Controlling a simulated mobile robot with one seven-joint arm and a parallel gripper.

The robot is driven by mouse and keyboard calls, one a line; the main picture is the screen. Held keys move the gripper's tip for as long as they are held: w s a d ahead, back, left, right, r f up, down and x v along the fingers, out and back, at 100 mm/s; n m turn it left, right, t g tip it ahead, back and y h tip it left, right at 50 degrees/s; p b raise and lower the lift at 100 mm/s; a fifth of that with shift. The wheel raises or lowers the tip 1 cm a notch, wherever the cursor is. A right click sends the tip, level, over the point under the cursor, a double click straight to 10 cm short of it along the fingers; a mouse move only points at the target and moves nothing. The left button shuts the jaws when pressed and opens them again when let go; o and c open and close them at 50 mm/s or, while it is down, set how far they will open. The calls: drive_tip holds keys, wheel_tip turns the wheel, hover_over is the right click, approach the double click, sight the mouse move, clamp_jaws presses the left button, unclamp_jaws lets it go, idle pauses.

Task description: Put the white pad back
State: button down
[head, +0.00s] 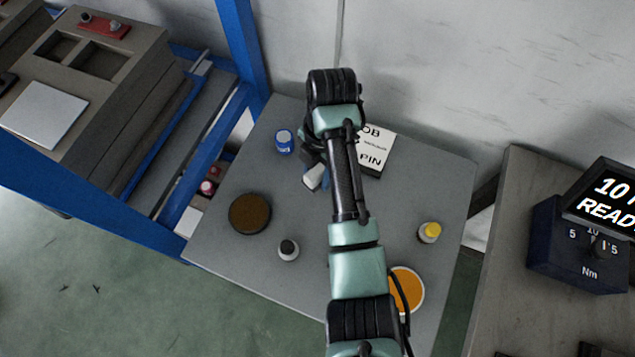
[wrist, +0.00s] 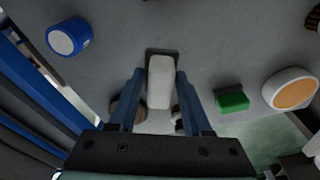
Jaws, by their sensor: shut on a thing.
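The white pad (wrist: 160,82) is a small rounded white block, upright in the wrist view, between the two blue fingers of my gripper (wrist: 160,74). My gripper is shut on it. In the head view the pad (head: 312,177) shows beside the blue fingertips, partly covered by my arm.
A green block (wrist: 232,102) lies right of the fingers. A blue-framed machine (head: 235,40) stands left.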

sight(318, 184)
drive_tip(key=shift+f, duration=2.75)
drive_tip(key=shift+f+b, duration=0.2)
drive_tip(key=shift+b, duration=0.1)
drive_tip(key=shift+c, duration=1.7)
unclamp_jaws()
drive_tip(key=shift+r, duration=0.15)
drive_tip(key=r, duration=0.4)
drive_tip(key=r+p, duration=0.1)
drive_tip(key=r, duration=0.3)
drive_tip(key=w+d+r+p, duration=0.1)
drive_tip(key=r, duration=0.3)
